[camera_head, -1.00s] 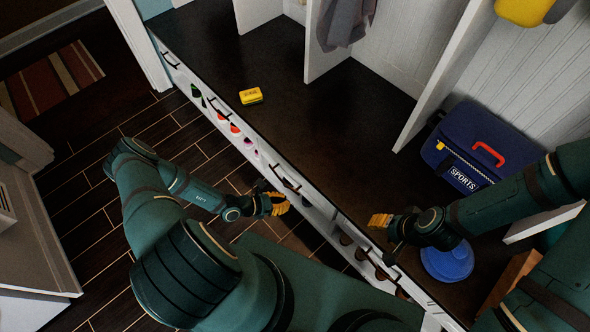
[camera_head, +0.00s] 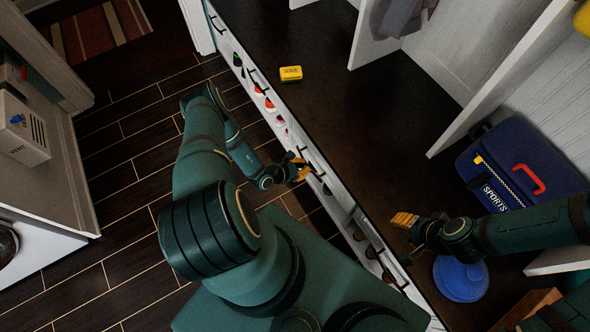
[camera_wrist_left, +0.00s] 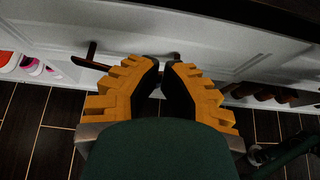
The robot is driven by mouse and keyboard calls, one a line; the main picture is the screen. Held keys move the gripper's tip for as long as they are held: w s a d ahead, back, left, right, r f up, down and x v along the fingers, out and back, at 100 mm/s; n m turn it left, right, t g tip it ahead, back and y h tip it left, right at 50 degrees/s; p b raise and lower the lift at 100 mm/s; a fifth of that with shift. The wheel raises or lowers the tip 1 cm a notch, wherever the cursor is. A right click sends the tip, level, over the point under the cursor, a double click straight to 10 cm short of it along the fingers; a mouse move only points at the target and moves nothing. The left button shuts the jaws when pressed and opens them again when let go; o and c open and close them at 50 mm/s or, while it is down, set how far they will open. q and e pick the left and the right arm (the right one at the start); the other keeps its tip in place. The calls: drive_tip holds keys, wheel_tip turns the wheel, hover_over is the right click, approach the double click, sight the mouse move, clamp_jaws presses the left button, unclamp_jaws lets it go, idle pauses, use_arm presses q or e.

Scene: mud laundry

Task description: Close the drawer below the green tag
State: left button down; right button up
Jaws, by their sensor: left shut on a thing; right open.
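The white bench front (camera_head: 335,185) runs diagonally through the head view, with dark bar handles on its drawers. My left gripper (camera_head: 300,168) is at one drawer handle (camera_head: 316,163), near the middle of the bench. In the left wrist view its yellow fingers (camera_wrist_left: 165,68) are closed around that dark handle (camera_wrist_left: 92,63), hiding part of the bar. How far this drawer stands out is unclear. I cannot make out a green tag. My right gripper (camera_head: 402,221) is open and empty above the dark bench top.
A yellow box (camera_head: 291,73) lies on the dark bench top (camera_head: 330,110). A blue sports bag (camera_head: 520,165) and a round blue object (camera_head: 461,278) are at the right. Several shoes (camera_head: 265,100) sit under the drawers. Wooden floor is free at left.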

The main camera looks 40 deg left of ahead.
sight(322, 160)
use_arm(q)
drive_tip(key=w, duration=0.1)
drive_tip(key=w+d+f, duration=0.1)
drive_tip(key=w, duration=0.1)
drive_tip(key=w+d+b, duration=0.1)
drive_tip(key=shift+w+f, duration=0.15)
drive_tip(key=shift+w, duration=0.25)
drive_tip(key=shift+w+d, duration=0.2)
drive_tip(key=shift+w, duration=0.25)
